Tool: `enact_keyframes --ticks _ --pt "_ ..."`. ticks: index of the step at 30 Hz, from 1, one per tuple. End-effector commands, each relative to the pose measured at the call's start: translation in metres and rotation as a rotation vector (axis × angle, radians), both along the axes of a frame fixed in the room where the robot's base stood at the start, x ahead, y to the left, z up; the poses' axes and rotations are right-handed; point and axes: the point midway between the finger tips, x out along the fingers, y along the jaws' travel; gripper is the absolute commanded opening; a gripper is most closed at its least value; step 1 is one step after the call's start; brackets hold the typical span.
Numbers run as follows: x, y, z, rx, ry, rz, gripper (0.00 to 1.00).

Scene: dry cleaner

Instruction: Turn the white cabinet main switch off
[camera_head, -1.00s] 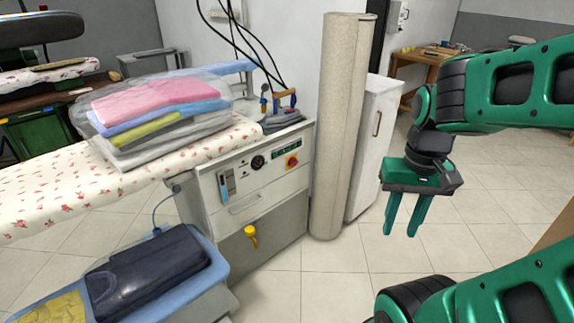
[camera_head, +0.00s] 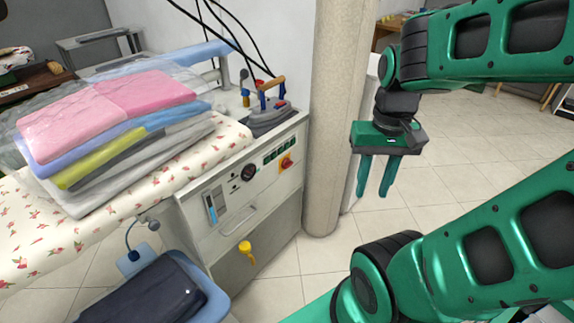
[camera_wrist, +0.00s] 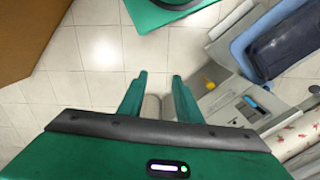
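The gripper touches nothing.
A tall beige roll (camera_head: 335,120) stands right of the cabinet. An iron (camera_head: 268,110) sits on top. A patterned board (camera_head: 120,200) carries folded bagged clothes (camera_head: 110,125). A blue basket (camera_head: 205,285) stands at lower left. A yellow valve handle (camera_head: 247,252) juts out. Floor at right is clear.

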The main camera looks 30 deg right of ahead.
Motion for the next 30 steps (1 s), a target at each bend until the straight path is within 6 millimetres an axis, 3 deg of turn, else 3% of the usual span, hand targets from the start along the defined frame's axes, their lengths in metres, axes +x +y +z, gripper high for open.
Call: enact_keyframes --ticks 6,10,13,20,30 --pt "0.000 0.000 0.000 0.000 0.000 0.000 0.31" --pt "-0.010 0.000 0.004 0.000 -0.013 -0.002 0.59" --pt "-0.001 -0.002 0.002 0.000 -0.008 -0.016 0.59" --pt "0.054 -0.014 -0.022 0.027 0.001 -0.082 0.59" --pt "0.140 -0.026 -0.090 0.170 -0.011 -0.235 0.59"
